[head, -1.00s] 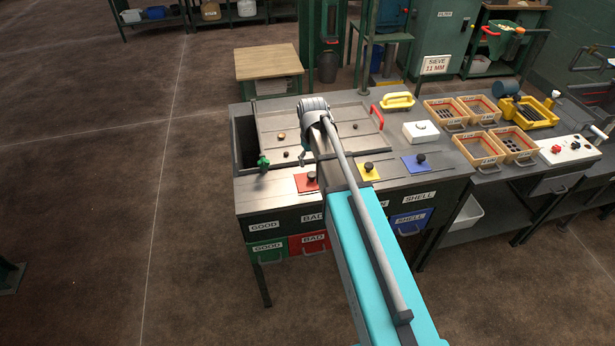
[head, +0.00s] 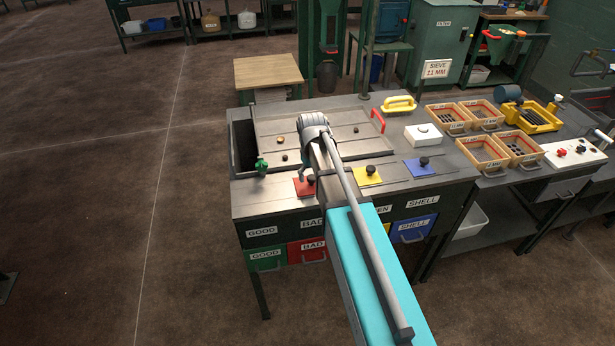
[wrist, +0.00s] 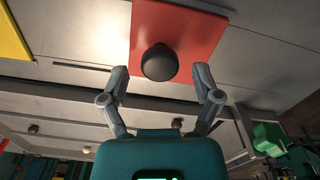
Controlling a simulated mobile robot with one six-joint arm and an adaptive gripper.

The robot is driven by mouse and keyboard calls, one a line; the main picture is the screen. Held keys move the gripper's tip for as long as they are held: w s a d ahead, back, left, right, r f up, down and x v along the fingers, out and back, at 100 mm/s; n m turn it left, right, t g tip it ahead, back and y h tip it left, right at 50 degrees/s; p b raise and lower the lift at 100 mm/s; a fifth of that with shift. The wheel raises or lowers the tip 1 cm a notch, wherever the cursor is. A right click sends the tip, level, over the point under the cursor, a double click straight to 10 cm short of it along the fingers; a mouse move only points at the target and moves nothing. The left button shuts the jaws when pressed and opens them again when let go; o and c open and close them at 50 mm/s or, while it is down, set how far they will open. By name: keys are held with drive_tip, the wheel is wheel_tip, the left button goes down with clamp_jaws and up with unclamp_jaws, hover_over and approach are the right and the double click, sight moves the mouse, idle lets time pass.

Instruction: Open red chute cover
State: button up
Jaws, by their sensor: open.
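The red chute cover (head: 299,187) is a flat red plate with a dark round knob (wrist: 160,63), lying on the metal worktop. It fills the upper middle of the wrist view (wrist: 197,35). My gripper (wrist: 160,80) is open, its two fingers apart on either side of the knob in that view. I cannot tell whether they are level with the knob or still above it. In the head view my arm hides most of my gripper and part of the area by the red cover.
A yellow cover (head: 367,176) and a blue cover (head: 420,167) lie to the right. The tray (head: 270,128) behind holds a few small lumps. A white box (head: 423,134) stands further right.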

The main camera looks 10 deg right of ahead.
clamp_jaws()
idle(0.4)
